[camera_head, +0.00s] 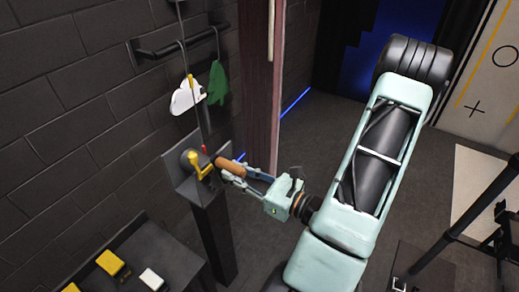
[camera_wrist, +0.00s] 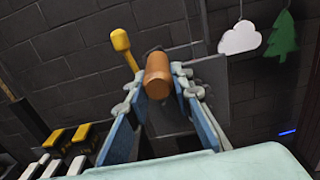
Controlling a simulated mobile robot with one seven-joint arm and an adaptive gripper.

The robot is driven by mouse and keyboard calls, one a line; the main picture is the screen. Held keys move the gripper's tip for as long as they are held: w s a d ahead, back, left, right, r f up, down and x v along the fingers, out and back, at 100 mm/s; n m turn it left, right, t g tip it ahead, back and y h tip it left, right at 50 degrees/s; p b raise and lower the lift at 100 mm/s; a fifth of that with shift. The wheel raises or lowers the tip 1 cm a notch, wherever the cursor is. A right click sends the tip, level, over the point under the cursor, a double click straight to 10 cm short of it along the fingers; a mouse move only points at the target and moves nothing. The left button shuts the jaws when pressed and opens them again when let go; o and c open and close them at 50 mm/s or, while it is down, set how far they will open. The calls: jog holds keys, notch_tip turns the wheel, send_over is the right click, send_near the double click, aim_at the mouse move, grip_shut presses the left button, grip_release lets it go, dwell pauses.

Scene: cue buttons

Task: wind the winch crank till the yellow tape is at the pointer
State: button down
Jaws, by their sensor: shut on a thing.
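The winch (camera_head: 187,179) sits on top of a dark post, with a yellow crank (camera_head: 203,171) and a brown handle (camera_head: 231,166). My gripper (camera_head: 238,172) is shut on the handle. In the wrist view the handle (camera_wrist: 158,76) lies between the fingers, and a yellow crank part (camera_wrist: 121,43) stands to its left. A thin rope (camera_head: 199,112) runs up from the winch. The yellow tape (camera_head: 190,79) appears on the rope, in front of the white cloud. A small red mark (camera_head: 204,149), seemingly the pointer, is well below the tape, just above the crank.
A white cloud (camera_head: 186,97) and a green tree (camera_head: 217,83) hang from a dark wall rail (camera_head: 180,42). A dark bench (camera_head: 150,247) with yellow and white buttons stands at the lower left. A reddish-brown upright (camera_head: 262,85) stands behind the winch. A dark tripod (camera_head: 470,215) is at right.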

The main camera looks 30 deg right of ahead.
jog(key=shift+w+a+r, duration=0.1)
jog(key=shift+a+r, duration=0.1)
jog(key=shift+a, duration=0.05)
jog(key=shift+w+d, duration=0.1)
jog(key=shift+w+d+r, duration=0.25)
jog(key=shift+w+d, duration=0.2)
jog(key=shift+d, duration=0.25)
jog(key=shift+w+d+r, duration=0.2)
jog(key=shift+w+d, duration=0.25)
jog(key=shift+d, duration=0.3)
jog(key=shift+w+d+r, duration=0.25)
jog(key=shift+w+d, duration=0.2)
jog(key=shift+d, duration=0.25)
jog(key=shift+d, duration=0.1)
jog(key=shift+w+d+f+b, duration=0.3)
jog(key=shift+d+f, duration=0.1)
jog(key=shift+d, duration=0.4)
jog(key=shift+w+d+f+b, duration=0.25)
jog(key=shift+d+f, duration=0.2)
jog(key=shift+d, duration=0.35)
jog(key=shift+w+d+f+b, duration=0.3)
jog(key=shift+d+f, duration=0.1)
jog(key=shift+d, duration=0.4)
